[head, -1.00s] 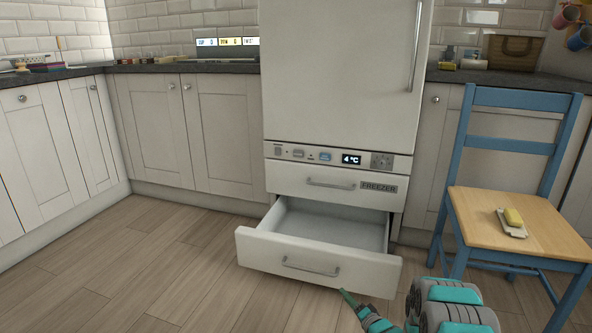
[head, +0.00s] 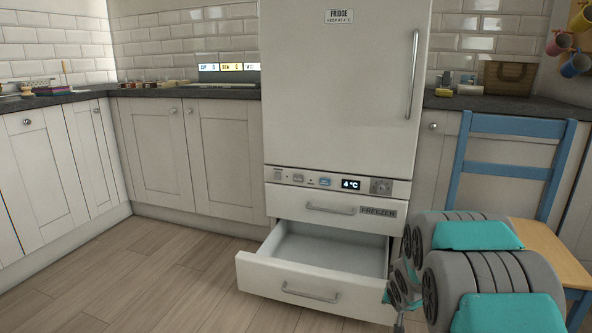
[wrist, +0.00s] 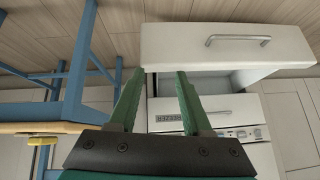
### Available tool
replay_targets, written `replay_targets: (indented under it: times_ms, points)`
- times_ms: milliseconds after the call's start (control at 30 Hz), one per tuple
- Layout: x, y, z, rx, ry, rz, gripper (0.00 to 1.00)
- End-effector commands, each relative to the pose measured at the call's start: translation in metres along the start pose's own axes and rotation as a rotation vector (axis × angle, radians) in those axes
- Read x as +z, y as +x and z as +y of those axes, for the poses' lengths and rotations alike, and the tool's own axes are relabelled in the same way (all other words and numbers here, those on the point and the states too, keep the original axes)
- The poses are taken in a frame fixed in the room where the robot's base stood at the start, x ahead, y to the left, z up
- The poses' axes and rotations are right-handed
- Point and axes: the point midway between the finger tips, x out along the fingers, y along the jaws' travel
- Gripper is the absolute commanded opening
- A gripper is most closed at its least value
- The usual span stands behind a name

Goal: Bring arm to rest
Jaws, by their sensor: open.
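My gripper (wrist: 159,75) shows in the wrist view with its two green fingers apart and nothing between them. The fingertips point toward the open lower freezer drawer (wrist: 225,42), which appears upside down there. In the head view my grey and teal arm fills the lower right, and the gripper itself is mostly hidden behind it or out of frame. The open drawer (head: 320,290) stands pulled out below the fridge (head: 345,90), and its visible inside looks empty. The upper freezer drawer (head: 315,208) is shut.
A blue chair (head: 510,170) with a wooden seat (head: 548,250) stands at the right, partly behind my arm. White cabinets (head: 155,150) line the left, under a dark worktop (head: 185,92) with small items. The wooden floor (head: 150,270) at the left is clear.

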Motion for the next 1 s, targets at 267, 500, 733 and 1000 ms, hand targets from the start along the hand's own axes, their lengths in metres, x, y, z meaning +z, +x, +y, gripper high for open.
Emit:
replay_targets:
  times_ms: [267, 500, 733, 1000]
  points:
    - [0.034, -0.112, 0.014, 0.116, -0.08, -0.168, 0.49]
    - [0.088, -0.207, 0.02, 0.153, -0.152, -0.349, 0.49]
    - [0.154, -0.3, 0.021, 0.131, -0.232, -0.543, 0.49]
    - [0.233, -0.394, 0.022, 0.056, -0.342, -0.753, 0.49]
